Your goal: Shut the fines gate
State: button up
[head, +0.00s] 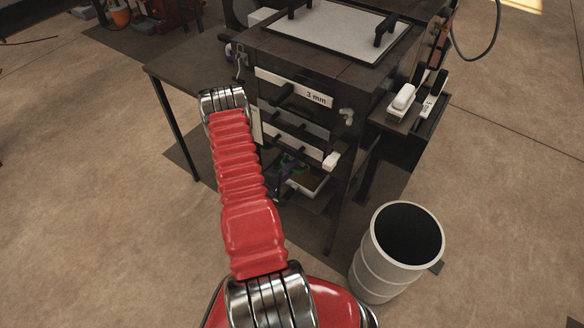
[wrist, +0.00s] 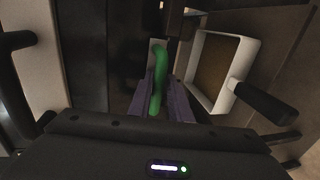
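A green handle (wrist: 158,82), which I take to be the fines gate's, stands between the two purple fingers of my gripper (wrist: 160,98) in the wrist view. The fingers lie close on either side of it; whether they press on it I cannot tell. In the head view my gripper (head: 288,165) is low at the front of the dark machine, below its drawers, and mostly hidden by my red arm. The gate plate itself is hidden or too dark to tell, so its position does not show.
A white-rimmed tray with brown contents (wrist: 233,52) sits just right of my fingers, its black handle (wrist: 265,104) sticking out. Black-handled drawers (head: 298,127) are above. A pale barrel (head: 372,272) stands at the right front. The floor at left is free.

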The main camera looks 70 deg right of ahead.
jog(key=shift+d+r, duration=0.35)
jog(key=shift+r, duration=0.05)
jog(key=shift+w+a, duration=0.2)
jog(key=shift+a, duration=0.3)
jog(key=v, duration=1.3)
jog(key=shift+a+f, duration=0.2)
jog(key=shift+f, duration=0.1)
